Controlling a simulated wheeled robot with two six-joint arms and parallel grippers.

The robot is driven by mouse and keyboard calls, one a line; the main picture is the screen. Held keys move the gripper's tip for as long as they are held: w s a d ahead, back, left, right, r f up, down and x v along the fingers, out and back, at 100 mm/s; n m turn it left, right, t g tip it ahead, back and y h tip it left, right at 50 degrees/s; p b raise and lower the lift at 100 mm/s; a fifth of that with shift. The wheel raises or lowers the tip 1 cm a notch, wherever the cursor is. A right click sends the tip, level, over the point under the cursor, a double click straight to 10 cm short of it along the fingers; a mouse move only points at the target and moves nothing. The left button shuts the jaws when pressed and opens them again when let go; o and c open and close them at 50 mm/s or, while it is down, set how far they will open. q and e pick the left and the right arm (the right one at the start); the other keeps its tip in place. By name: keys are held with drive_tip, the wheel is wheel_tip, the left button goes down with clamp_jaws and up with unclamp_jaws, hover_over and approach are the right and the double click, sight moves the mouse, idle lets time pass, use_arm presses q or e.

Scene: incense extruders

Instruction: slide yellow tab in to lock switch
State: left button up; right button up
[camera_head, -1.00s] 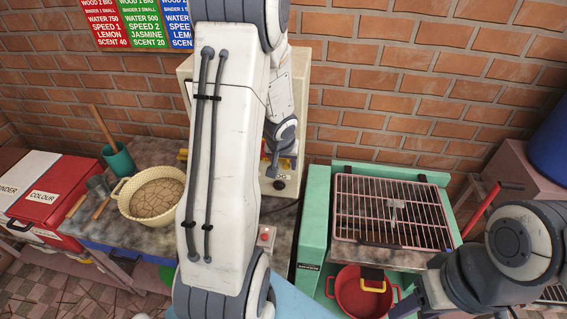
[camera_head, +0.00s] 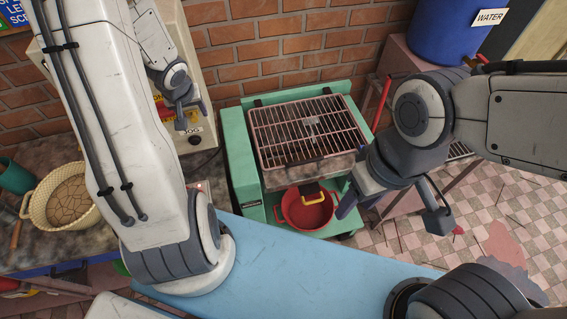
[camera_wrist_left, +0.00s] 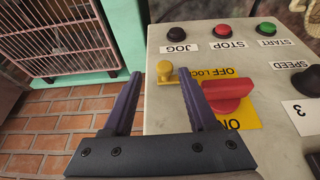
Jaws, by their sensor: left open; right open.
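The yellow tab (camera_wrist_left: 164,72) sticks out of a grey control panel (camera_wrist_left: 200,45) in the left wrist view, at the corner of a yellow label marked "OFF LOCK" and "ON". A red switch handle (camera_wrist_left: 228,94) is mounted on that label. My left gripper (camera_wrist_left: 162,95) is open, its two purple fingers reaching toward the panel on either side of the tab. In the head view my left gripper (camera_head: 183,112) is in front of the beige machine (camera_head: 190,30), and the tab cannot be made out. My right gripper (camera_head: 400,208) is open and empty, away from the panel.
Black, red and green buttons and a speed knob (camera_wrist_left: 308,80) sit on the panel near the switch. A green stand (camera_head: 240,165) with a wire rack (camera_head: 305,130) and a red pot (camera_head: 305,212) stands right of the machine. A cream basket (camera_head: 65,195) is at left.

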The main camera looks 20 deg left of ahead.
use_arm(q)
drive_tip(key=p+v, duration=0.6)
drive_tip(key=v, duration=0.3)
drive_tip(key=s+d+f+m+h+b, duration=0.1)
drive_tip(key=s+d+f+m+b, duration=0.1)
drive_tip(key=d+b, duration=0.4)
drive_tip(key=s+d+f+m+g+b, duration=0.1)
drive_tip(key=d+f+b, duration=0.4)
drive_tip(key=d, duration=0.6)
drive_tip(key=s+d+f+m+h+b, duration=0.1)
drive_tip(key=s+d+f+m+b, duration=0.2)
drive_tip(key=d+m+b, duration=0.2)
drive_tip(key=shift+d+f+m+g+h+b, duration=0.2)
drive_tip(key=shift+d+m+g+h+b, duration=0.15)
drive_tip(key=shift+d+b, duration=1.5)
